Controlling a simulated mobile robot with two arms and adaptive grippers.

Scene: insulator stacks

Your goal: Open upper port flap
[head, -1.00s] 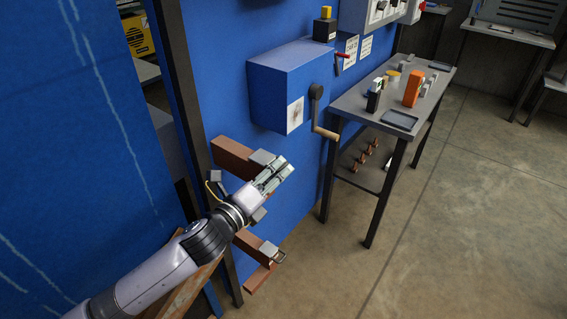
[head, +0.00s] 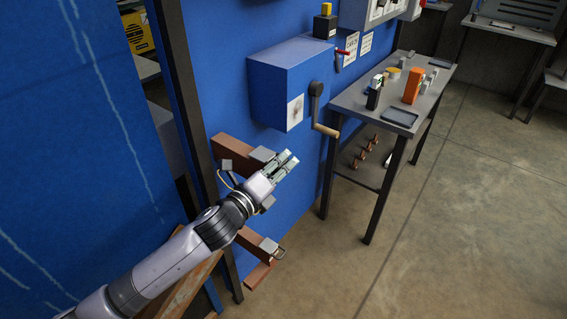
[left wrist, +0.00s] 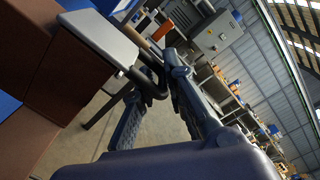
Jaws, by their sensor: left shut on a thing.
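The upper port is a brown beam end (head: 232,152) on the blue wall, with a grey flap (head: 262,154) on its end. In the left wrist view the grey flap (left wrist: 98,38) lies flat against the brown port (left wrist: 80,78). A dark loop handle (left wrist: 150,80) stands out from the flap's edge. My left gripper (head: 286,161) is at that flap. In the left wrist view its fingers (left wrist: 155,100) are on either side of the loop, shut on it. The fingers hide the loop in the head view. My right gripper is not in view.
Below is a second brown port with a grey flap (head: 266,246) and metal loop. A blue box (head: 275,85) with a crank (head: 319,110) hangs above. A grey table (head: 378,100) with small items stands to the right. The floor in front is clear.

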